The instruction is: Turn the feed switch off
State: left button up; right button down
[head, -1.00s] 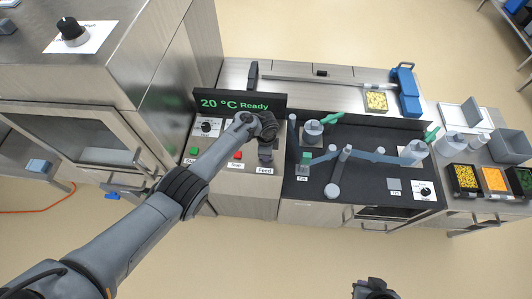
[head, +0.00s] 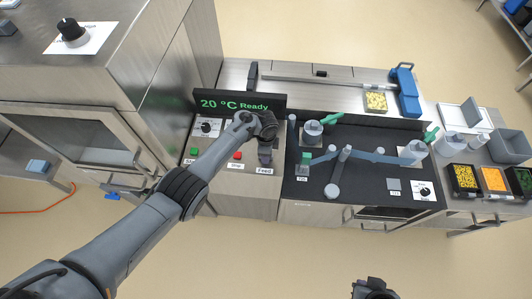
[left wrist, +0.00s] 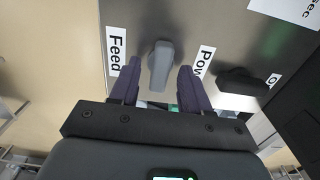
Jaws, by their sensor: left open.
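The feed switch is a grey lever (left wrist: 160,62) on the metal panel. In the left wrist view it stands between the "Feed" label (left wrist: 115,50) and a label that reads "Pow" before it is cut off. My left gripper (left wrist: 158,68) is open, with one dark finger on each side of the lever; I cannot tell whether either finger touches it. In the head view my left gripper (head: 265,153) is over the panel just above the "Feed" label (head: 264,171), and the arm hides the lever. My right gripper (head: 372,288) is at the bottom edge, its fingers unclear.
A green button (head: 193,152) and a red button (head: 237,156) are left of the feed label. A display (head: 240,103) reading "20 °C Ready" stands behind. A black knob (left wrist: 243,82) is beside the lever.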

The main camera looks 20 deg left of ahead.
pick_arm(q)
notch_tip(320, 180, up, 10)
jog(key=p, duration=0.3)
dwell(0.5)
jog(key=s+a+f+n+t+p, duration=0.25)
jog(key=s+n, duration=0.45)
jog(key=s, duration=0.8)
jog(key=s+r+n+p, duration=0.1)
jog(key=s+r+n, duration=0.2)
jog(key=s+r, duration=0.3)
jog(key=s+a+r+n+t, duration=0.1)
jog(key=s+r, duration=0.5)
jog(key=s, duration=0.6)
jog(key=shift+s+n+p, duration=0.2)
jog(key=shift+n+p, duration=0.2)
jog(key=shift+n, duration=0.5)
